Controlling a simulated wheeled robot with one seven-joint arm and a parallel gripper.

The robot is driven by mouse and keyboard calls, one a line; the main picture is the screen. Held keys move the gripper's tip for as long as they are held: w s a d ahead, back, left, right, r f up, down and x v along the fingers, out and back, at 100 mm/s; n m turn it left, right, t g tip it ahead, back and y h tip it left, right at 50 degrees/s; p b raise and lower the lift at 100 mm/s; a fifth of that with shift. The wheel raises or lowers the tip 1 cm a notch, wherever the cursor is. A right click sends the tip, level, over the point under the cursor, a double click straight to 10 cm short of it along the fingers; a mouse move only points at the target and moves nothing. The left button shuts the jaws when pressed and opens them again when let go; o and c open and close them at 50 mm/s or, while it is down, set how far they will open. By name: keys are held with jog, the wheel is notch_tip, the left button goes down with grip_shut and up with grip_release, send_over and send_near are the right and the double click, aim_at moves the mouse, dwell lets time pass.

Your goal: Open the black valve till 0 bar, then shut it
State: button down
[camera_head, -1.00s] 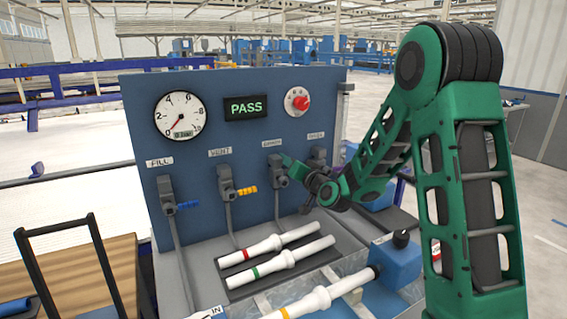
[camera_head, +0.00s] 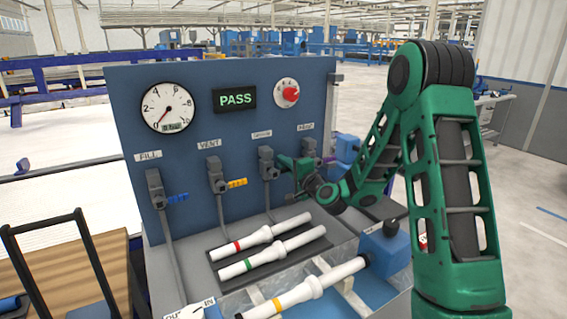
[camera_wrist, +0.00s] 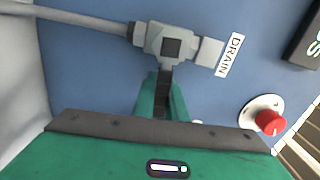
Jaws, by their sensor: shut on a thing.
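The drain valve (camera_wrist: 170,45) is a grey body on the blue panel, under its DRAIN label; in the head view the valve (camera_head: 266,160) is third from the left. My gripper (camera_wrist: 160,100) is shut on the black handle (camera_wrist: 163,76), which sticks out crosswise to the valve's pipe, to the right on the panel. In the head view my gripper (camera_head: 285,163) is beside the valve and hides most of the handle. The round gauge (camera_head: 168,107) has its needle at the low end, near 0; its small digits are hard to read.
The PASS display (camera_head: 235,100) is lit green. A red knob (camera_head: 291,94) is right of it. Valves with blue (camera_head: 177,198) and yellow (camera_head: 237,183) handles stand left of my gripper. White pipes (camera_head: 265,236) lie below. Another valve is close on the right.

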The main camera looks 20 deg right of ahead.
jog(key=shift+d+f+m, duration=0.3)
jog(key=shift+f+m, duration=0.05)
jog(key=shift+m, duration=0.25)
jog(key=c, duration=1.8)
grip_release()
jog(key=shift+w+f, duration=0.1)
jog(key=shift+a, duration=0.15)
jog(key=s+d, duration=0.2)
jog(key=s, duration=0.8)
jog(key=shift+s, duration=0.2)
jog(key=shift+d, duration=0.1)
